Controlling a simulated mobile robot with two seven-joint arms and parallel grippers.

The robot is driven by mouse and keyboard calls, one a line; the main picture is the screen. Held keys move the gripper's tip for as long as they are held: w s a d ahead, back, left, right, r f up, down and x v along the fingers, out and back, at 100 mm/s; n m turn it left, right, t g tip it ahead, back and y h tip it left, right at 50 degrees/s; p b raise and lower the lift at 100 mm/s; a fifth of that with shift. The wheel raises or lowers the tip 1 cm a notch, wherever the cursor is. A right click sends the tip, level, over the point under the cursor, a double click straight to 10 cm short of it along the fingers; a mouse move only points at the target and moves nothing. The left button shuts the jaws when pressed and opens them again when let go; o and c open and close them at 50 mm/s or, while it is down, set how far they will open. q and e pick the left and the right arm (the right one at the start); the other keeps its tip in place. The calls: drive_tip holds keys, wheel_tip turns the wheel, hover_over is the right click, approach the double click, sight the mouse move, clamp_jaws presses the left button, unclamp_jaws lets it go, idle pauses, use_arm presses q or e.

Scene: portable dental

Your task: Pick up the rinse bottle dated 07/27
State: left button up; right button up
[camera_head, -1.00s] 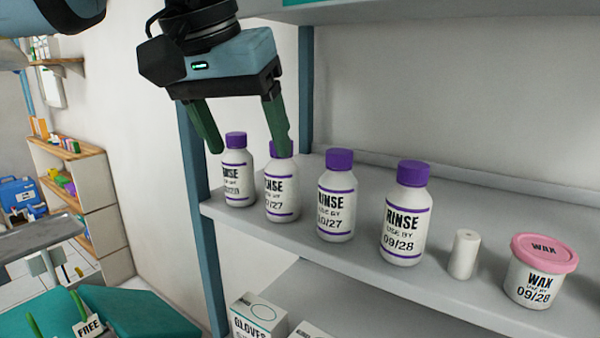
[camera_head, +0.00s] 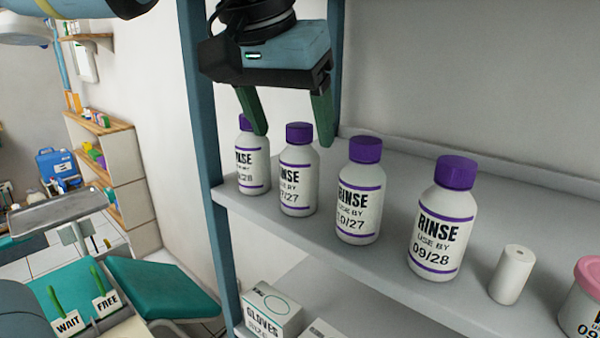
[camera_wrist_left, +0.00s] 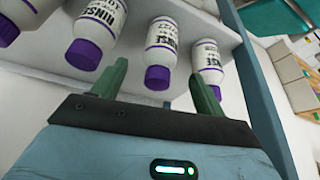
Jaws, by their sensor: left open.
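Several white rinse bottles with purple caps stand upright in a row on the grey shelf (camera_head: 400,255). The second from the left (camera_head: 298,180) reads "7/27", its first digit unclear. Its neighbours are the leftmost bottle (camera_head: 253,165), ending in "/28", a "10/27" bottle (camera_head: 360,200) and a "09/28" bottle (camera_head: 442,230). My left gripper (camera_head: 295,138) is open and empty, its green fingers around the second bottle's cap in the head view. In the left wrist view, that bottle (camera_wrist_left: 161,45) appears between the fingertips; contact is not clear. My right gripper is out of view.
A white cylinder (camera_head: 512,275) and a pink-lidded wax jar (camera_head: 582,305) stand to the right on the shelf. A blue shelf post (camera_head: 207,130) rises at the left end. A gloves box (camera_head: 270,308) sits on the lower shelf. Gaps between the bottles are narrow.

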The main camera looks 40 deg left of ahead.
sight(293, 139)
use_arm(q)
drive_tip(key=shift+x, duration=2.55)
drive_tip(key=shift+s, duration=0.1)
drive_tip(key=c, duration=1.2)
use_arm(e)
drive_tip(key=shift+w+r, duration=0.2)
use_arm(q)
drive_tip(key=shift+o, duration=0.2)
drive_tip(key=shift+s+r, duration=0.1)
drive_tip(key=shift+r, duration=0.05)
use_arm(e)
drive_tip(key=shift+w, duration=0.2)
